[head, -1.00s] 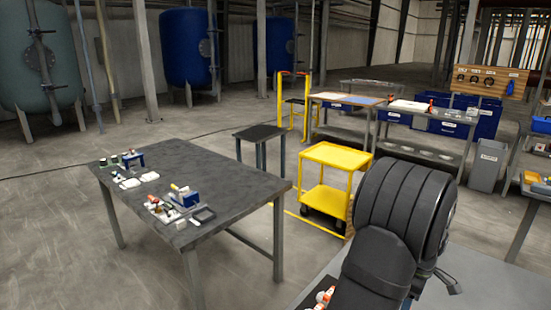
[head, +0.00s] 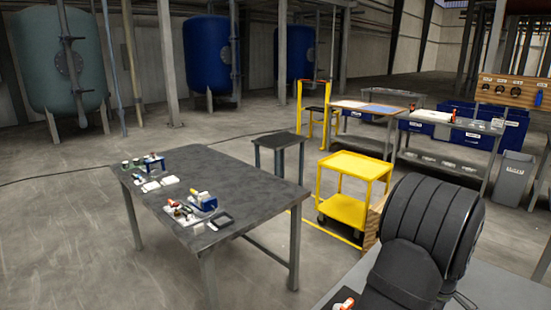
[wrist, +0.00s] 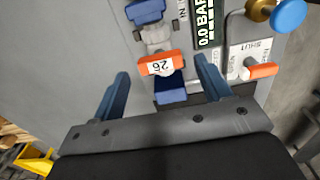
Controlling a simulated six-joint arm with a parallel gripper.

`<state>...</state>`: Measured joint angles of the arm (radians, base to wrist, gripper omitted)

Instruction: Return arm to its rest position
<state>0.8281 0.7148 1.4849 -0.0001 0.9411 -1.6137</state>
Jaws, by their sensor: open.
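My gripper (wrist: 162,66) is open, its two blue fingers spread wide in the wrist view. Nothing is gripped.
The panel carries a display (wrist: 206,25) reading 0.0 BAR, an orange-tipped handle (wrist: 262,70) by a SHUT label, and a blue knob (wrist: 288,15). A dark table (head: 255,180) with small parts, a stool (head: 280,140) and a yellow cart (head: 355,165) stand nearby. Open floor lies left.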

